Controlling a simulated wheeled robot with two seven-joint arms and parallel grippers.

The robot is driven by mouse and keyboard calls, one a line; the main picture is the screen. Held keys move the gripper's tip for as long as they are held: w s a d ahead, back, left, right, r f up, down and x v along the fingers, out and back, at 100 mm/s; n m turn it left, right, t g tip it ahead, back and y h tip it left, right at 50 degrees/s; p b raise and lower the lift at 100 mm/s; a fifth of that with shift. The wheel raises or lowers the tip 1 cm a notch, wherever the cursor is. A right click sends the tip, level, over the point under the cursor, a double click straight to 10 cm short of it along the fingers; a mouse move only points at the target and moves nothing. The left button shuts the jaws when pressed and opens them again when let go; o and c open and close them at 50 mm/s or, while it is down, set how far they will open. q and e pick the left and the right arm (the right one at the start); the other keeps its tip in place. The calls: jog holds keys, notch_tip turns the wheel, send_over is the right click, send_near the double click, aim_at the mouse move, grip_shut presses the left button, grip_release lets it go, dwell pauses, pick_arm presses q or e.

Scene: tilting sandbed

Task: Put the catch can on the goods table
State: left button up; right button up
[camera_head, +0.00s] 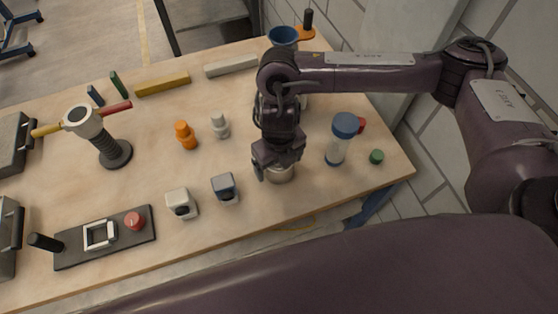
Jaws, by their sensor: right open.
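A small pale metal-coloured can (280,175), which looks like the catch can, stands near the front edge of a light wooden table (215,238). My right gripper (277,168) reaches down over it, open, with its fingers around or just above the can's top. The gripper hides most of the can, and I cannot tell whether the fingers touch it. I cannot tell whether this wooden table is the goods table. My left gripper is out of view.
A blue-lidded clear jar (338,145) and a green cap (376,157) stand right of the gripper. A ribbed post (111,148) stands farther left.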

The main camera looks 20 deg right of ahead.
jog(key=shift+r, duration=0.25)
notch_tip(320, 180, up, 12)
jog(key=shift+f+p, duration=0.1)
jog(key=shift+p, duration=0.7)
